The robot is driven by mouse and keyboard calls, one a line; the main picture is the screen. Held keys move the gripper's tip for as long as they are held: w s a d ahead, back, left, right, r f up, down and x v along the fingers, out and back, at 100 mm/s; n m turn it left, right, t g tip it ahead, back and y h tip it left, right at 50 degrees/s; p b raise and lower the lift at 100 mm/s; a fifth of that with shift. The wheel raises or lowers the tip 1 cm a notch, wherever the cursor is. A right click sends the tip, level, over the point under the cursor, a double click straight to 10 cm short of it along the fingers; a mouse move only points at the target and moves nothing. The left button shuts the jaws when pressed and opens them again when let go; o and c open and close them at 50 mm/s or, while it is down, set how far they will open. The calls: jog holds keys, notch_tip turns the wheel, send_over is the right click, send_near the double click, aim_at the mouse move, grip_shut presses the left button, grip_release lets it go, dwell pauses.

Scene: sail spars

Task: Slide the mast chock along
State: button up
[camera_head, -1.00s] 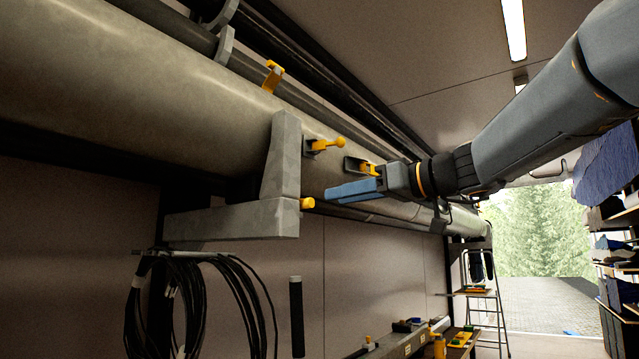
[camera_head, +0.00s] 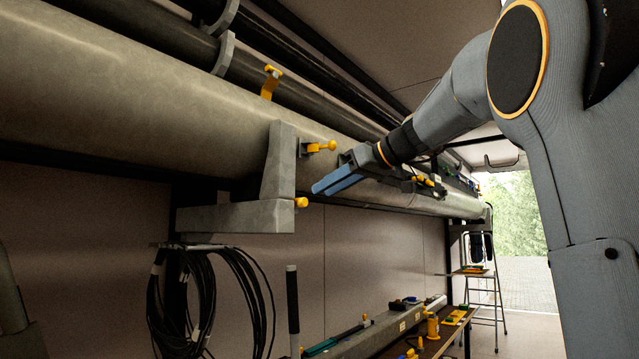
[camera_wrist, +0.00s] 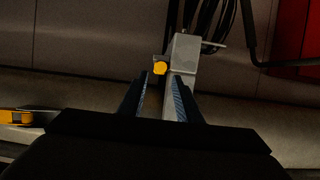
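The mast chock (camera_head: 280,165) looks like a grey L-shaped bracket, its upright against the big pale mast (camera_head: 110,95) and its foot below pointing left. A yellow knob (camera_head: 301,202) sticks out of its right side low down. A yellow-handled lever (camera_head: 325,146) sits higher on that side. My gripper (camera_head: 335,181) is open and empty, its blue fingers pointing at the low knob, apparently just short of it. In the wrist view the knob (camera_wrist: 160,68) shows between the fingertips, beside the grey chock (camera_wrist: 185,52). Contact cannot be told.
A yellow clip (camera_head: 270,84) sits on the thinner dark spar behind the mast. Coiled black cable (camera_head: 190,300) hangs below the chock. A bench (camera_head: 435,335) with tools and a stepladder (camera_head: 484,290) stand lower right. Another yellow fitting (camera_wrist: 18,117) is at left in the wrist view.

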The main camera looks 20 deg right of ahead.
jog(key=p+x, duration=0.2)
jog(key=x, duration=0.4)
jog(key=shift+w+a, duration=0.15)
jog(key=shift+a, duration=0.1)
jog(key=shift+d, duration=0.1)
jog(key=shift+c, duration=0.4)
jog(key=shift+a, duration=0.2)
jog(key=c, duration=0.6)
jog(key=o, duration=1.1)
jog(key=shift+w+d+f, duration=0.1)
jog(key=shift+d, duration=0.15)
jog(key=shift+c, duration=0.2)
jog(key=shift+d, duration=0.1)
